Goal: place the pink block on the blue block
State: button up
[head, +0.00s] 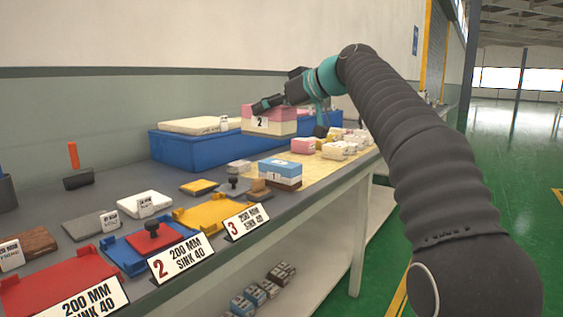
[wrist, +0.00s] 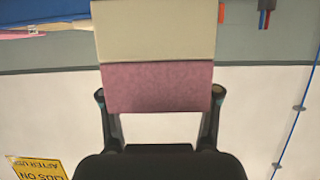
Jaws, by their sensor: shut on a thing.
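My gripper (head: 262,104) is shut on a block with a pink layer (head: 262,110) over a cream layer, with a "2" label on its front. In the wrist view the fingers (wrist: 159,96) press the sides of the pink layer (wrist: 160,86), and the cream layer (wrist: 155,30) lies beyond it. A smaller block with a blue top (head: 280,165) over white and brown layers stands nearer the front.
A cream slab (head: 190,125) lies on the long blue block's left part. Small pink and white blocks (head: 303,145) stand to the right. Red (head: 60,285) and yellow (head: 215,214) trays and "SINK 40" signs (head: 180,258) fill the near table. The wall is behind.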

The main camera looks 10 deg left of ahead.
aim_at(280, 163)
jog(key=i, duration=0.85)
jog(key=k, duration=0.25)
jog(key=z, duration=0.05)
